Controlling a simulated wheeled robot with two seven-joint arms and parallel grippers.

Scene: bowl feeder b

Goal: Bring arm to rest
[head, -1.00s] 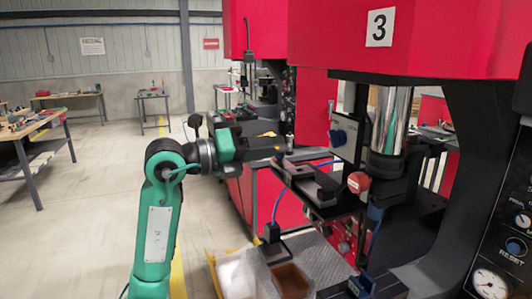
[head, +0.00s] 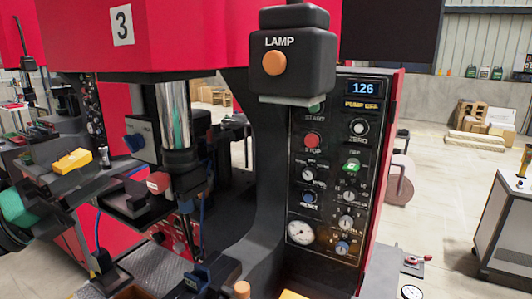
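My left arm's green wrist (head: 15,205) is at the left edge of the head view. My dark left gripper (head: 85,178) points right from it, in front of the fixture of press 3 (head: 122,25). A small yellow piece (head: 73,160) shows at the gripper; I cannot tell whether it is held or part of the hand. The fingers are dark against dark parts, so their opening is unclear. My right gripper is out of view.
The press's control panel (head: 325,170), with a 126 display, and its lamp box (head: 295,52) stand at the centre. A brown tray (head: 130,292) is partly cut off at the bottom. A grey cabinet (head: 505,225) is at the right. Open floor (head: 440,210) lies between.

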